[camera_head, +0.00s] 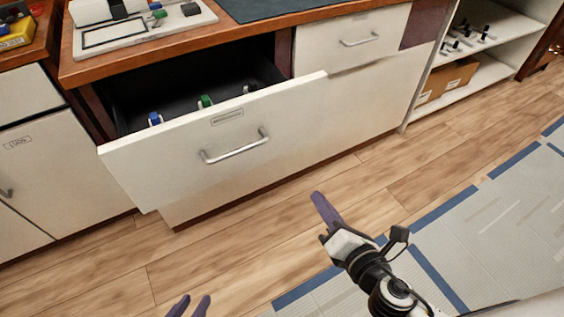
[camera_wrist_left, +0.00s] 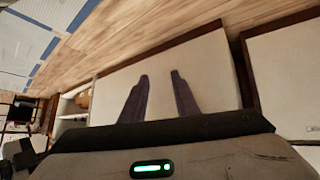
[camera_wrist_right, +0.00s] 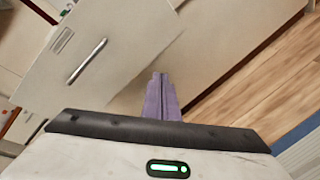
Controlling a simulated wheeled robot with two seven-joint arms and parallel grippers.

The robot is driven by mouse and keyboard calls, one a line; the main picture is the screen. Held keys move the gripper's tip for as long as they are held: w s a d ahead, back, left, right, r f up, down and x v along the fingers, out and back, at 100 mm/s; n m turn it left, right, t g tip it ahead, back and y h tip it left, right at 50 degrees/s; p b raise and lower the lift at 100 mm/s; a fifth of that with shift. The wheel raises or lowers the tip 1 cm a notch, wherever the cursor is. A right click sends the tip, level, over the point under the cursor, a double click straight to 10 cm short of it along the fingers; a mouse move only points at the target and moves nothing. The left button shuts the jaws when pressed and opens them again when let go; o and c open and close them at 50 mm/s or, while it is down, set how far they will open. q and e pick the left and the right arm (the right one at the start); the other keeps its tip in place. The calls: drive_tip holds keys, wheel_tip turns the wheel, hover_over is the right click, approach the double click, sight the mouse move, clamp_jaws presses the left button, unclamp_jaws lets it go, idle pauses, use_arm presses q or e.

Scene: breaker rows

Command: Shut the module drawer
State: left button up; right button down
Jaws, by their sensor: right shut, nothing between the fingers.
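The module drawer (camera_head: 170,172) is pulled open below the wooden counter, with a white front, a small label and a silver bar handle (camera_head: 235,147). Its dark interior holds small blue, green and dark modules. In the right wrist view, the drawer front (camera_wrist_right: 115,50) and its handle (camera_wrist_right: 86,62) show at the upper left. My right gripper (camera_head: 318,196) is shut and empty, in front of the cabinet, to the right of and below the handle. My left gripper (camera_head: 189,304) is open and empty at the bottom edge, and it also shows in the left wrist view (camera_wrist_left: 159,76).
Above the drawer is the wooden counter (camera_head: 225,28) with a white board on it. A closed drawer (camera_head: 330,36) sits to the right, then open shelves with a cardboard box (camera_head: 446,80). White cabinet doors (camera_head: 45,160) stand at left.

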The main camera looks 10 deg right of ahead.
wheel_tip(320, 180, up, 3)
drive_tip(key=w+a+n+t+y+b, duration=0.1)
drive_tip(key=a+n+t+y+b, duration=0.1)
drive_tip(key=n, duration=0.9)
approach(273, 138)
drive_tip(key=shift+y, duration=0.4)
drive_tip(key=x, duration=0.6)
drive_tip(key=shift+w+f, duration=0.2)
drive_tip(key=shift+w+d, duration=0.1)
drive_tip(key=shift+w, duration=0.05)
